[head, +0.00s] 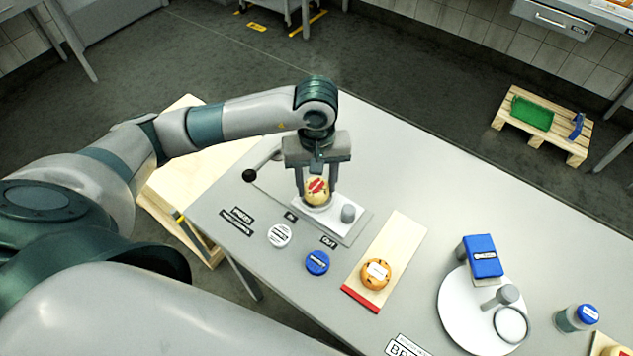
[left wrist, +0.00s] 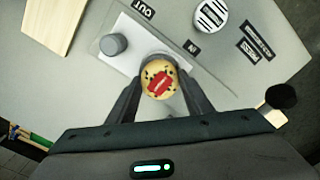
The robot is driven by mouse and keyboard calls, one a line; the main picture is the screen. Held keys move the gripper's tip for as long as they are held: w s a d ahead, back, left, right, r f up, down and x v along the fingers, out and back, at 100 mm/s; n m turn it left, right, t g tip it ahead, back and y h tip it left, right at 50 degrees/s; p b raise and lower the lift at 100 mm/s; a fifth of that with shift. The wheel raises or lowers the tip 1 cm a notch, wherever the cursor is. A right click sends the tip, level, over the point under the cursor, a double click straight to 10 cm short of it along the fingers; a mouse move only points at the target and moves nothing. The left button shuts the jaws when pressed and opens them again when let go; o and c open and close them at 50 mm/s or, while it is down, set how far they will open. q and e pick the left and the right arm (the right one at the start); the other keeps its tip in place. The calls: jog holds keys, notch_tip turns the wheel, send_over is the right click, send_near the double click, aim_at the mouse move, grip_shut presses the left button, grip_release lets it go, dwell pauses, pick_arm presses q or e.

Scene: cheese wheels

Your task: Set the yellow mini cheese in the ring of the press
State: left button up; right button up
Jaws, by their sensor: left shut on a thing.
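The yellow mini cheese (head: 316,190), pale yellow with a red label and dark specks, is between the fingers of my left gripper (head: 318,187), which is shut on it. It also shows in the left wrist view (left wrist: 160,82) between both fingertips. The press (head: 350,236) has a pale base plate, a grey knob and a lever with a black ball (head: 249,175). The cheese is over the round ring part of the press (head: 318,207); the fingers and cheese hide much of the ring, and I cannot tell whether the cheese touches it. My right gripper is not in view.
An orange cheese (head: 375,273) sits on a wooden board (head: 400,240). A white turntable (head: 455,310) with a blue-topped block (head: 482,256) stands to the right.

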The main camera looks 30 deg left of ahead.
pick_arm(q)
jog(key=shift+f, duration=0.6)
jog(key=shift+f, duration=0.15)
jog(key=o, duration=1.2)
